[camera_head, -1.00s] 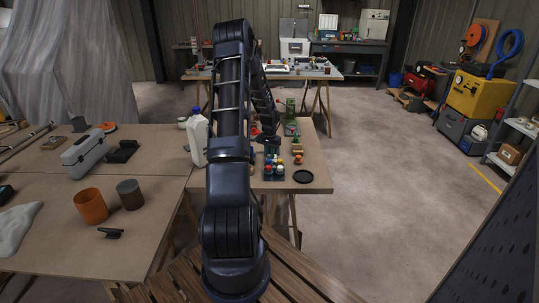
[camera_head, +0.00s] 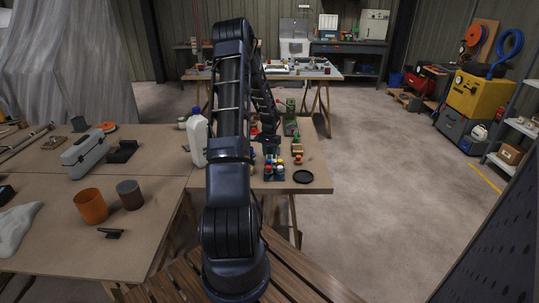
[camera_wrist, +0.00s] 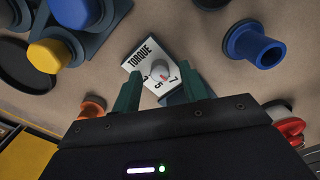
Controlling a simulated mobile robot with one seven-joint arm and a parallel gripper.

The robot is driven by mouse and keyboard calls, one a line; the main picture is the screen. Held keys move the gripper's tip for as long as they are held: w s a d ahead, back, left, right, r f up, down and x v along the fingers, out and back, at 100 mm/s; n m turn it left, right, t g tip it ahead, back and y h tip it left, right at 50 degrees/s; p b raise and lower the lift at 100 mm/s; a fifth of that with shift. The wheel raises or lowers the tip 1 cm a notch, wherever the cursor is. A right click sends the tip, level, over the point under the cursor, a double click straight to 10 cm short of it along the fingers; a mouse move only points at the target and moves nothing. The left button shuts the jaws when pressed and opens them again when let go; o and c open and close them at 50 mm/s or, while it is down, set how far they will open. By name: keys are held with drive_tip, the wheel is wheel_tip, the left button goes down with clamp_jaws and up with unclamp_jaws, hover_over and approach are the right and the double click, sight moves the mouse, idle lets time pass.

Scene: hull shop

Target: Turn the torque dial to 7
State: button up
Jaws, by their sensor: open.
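The torque dial is a small white plate (camera_wrist: 137,59) lettered TORQUE, with a pale round knob (camera_wrist: 160,70) and numbers along its near edge; a 5 and a 7 can be read in the wrist view. A small red mark shows at the knob, but its exact setting is too small to tell. My gripper (camera_wrist: 162,80) is open, its two green fingers apart, with the knob between the fingertips in this view. Whether they touch it, I cannot tell. In the head view my gripper (camera_head: 268,141) is over the right-hand table, and I cannot make out the dial.
In the head view a white jug (camera_head: 197,140) stands left of my arm and a black disc (camera_head: 303,177) lies near the table's front edge.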

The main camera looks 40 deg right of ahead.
sight(270, 156)
wheel_tip(270, 156, up, 10)
idle(0.5)
wheel_tip(270, 156, down, 11)
drive_tip(key=n, duration=1.1)
drive_tip(key=shift+r, duration=0.15)
idle(0.3)
